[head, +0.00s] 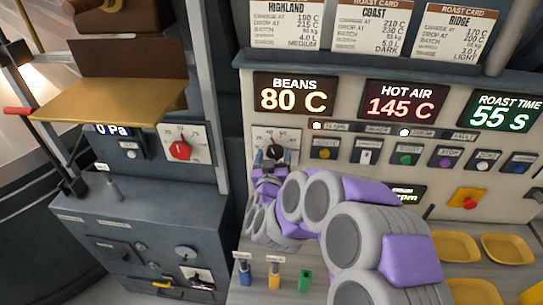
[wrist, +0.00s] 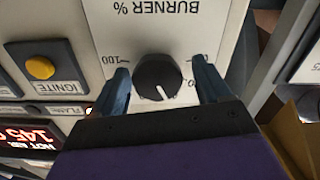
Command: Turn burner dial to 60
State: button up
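The burner dial (wrist: 158,78) is a round black knob on a white panel, which appears upside down in the wrist view with the label "BURNER %". Its white pointer line points down in that view, toward the middle of the scale; the exact value there is hidden. The dial also shows in the head view (head: 277,147), partly behind my gripper (head: 273,156). In the wrist view my gripper (wrist: 160,64) is open, with one blue finger on each side of the dial. Small gaps seem to show between fingers and knob; contact is hard to tell.
A yellow ignite button (wrist: 40,67) sits beside the dial panel. Displays above it read beans 80 C (head: 294,97) and hot air 145 C (head: 401,102). A separate red dial (head: 181,150) is on the left machine. Yellow trays (head: 455,246) lie at the lower right.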

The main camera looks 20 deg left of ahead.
jog(key=shift+d+r, duration=0.15)
jog(key=shift+d, duration=0.5)
jog(key=c, duration=0.3)
jog(key=shift+a, duration=0.65)
jog(key=c, duration=0.4)
jog(key=shift+c, duration=1)
jog(key=shift+d, duration=0.2)
jog(key=shift+a+m+b, duration=0.1)
jog(key=shift+m+b, duration=0.9)
jog(key=shift+m, duration=0.7)
jog(key=shift+f+m, duration=0.2)
jog(key=shift+m, duration=0.3)
jog(key=shift+b, duration=0.3)
jog(key=shift+m+b, duration=0.95)
jog(key=shift+m, duration=0.85)
